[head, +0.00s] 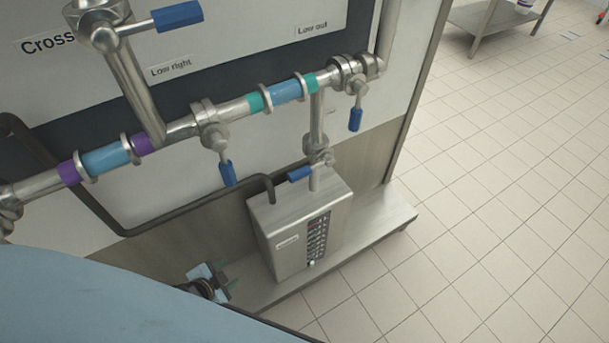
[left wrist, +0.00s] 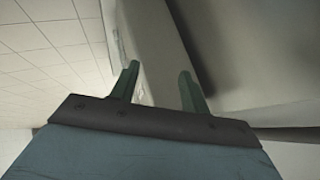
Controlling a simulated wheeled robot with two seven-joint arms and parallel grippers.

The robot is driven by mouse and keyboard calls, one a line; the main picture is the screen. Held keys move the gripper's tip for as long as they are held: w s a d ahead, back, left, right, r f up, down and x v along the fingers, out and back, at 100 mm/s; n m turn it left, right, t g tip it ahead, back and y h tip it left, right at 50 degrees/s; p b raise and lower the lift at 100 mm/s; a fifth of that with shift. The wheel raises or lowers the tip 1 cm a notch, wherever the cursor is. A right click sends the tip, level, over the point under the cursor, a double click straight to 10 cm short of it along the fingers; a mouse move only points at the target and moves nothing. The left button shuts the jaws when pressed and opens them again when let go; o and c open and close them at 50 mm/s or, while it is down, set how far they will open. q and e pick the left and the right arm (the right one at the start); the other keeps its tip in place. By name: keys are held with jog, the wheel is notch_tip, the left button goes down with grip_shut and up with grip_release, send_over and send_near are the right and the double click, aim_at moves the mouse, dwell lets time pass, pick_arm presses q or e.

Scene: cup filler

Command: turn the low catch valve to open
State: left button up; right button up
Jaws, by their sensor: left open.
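The low catch valve (head: 318,157) sits on the short vertical pipe above a steel box. Its blue handle (head: 300,173) points left, roughly crosswise to that pipe. My left gripper (head: 229,279) is low at the left of the box, well below the handle and apart from it. Its green fingers also show in the left wrist view (left wrist: 158,72), spread with nothing between them. The handle cannot be made out in the left wrist view. My right gripper is out of view.
The steel box (head: 286,244) stands on a low metal shelf (head: 372,238). Other blue-handled valves, labelled near "Low right" (head: 170,67) and "Low out" (head: 312,29), hang on the pipe above. A dark bent tube (head: 150,232) runs into the box. Tiled floor (head: 480,200) is clear at right.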

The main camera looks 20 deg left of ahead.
pick_arm(q)
jog(key=w+d+r+m+t+h+b, duration=0.1)
jog(key=w+d+r+m+t+h, duration=0.15)
jog(key=w+r, duration=0.55)
jog(key=m+t+h+b, duration=0.2)
jog(key=m+t+h, duration=0.1)
jog(key=m+t, duration=0.15)
send_near(291, 179)
jog(key=shift+g+y, duration=0.25)
jog(key=shift+g, duration=0.15)
jog(key=x, duration=0.6)
jog(key=b+x, duration=0.1)
jog(key=x, duration=0.2)
jog(key=shift+w+d+r, duration=0.2)
jog(key=shift+w+r, duration=0.05)
jog(key=shift+w, duration=0.05)
jog(key=b+x, duration=0.1)
jog(key=x, duration=0.2)
jog(key=shift+w+f, duration=0.15)
jog(key=shift+w, duration=0.1)
jog(key=shift+x, duration=0.8)
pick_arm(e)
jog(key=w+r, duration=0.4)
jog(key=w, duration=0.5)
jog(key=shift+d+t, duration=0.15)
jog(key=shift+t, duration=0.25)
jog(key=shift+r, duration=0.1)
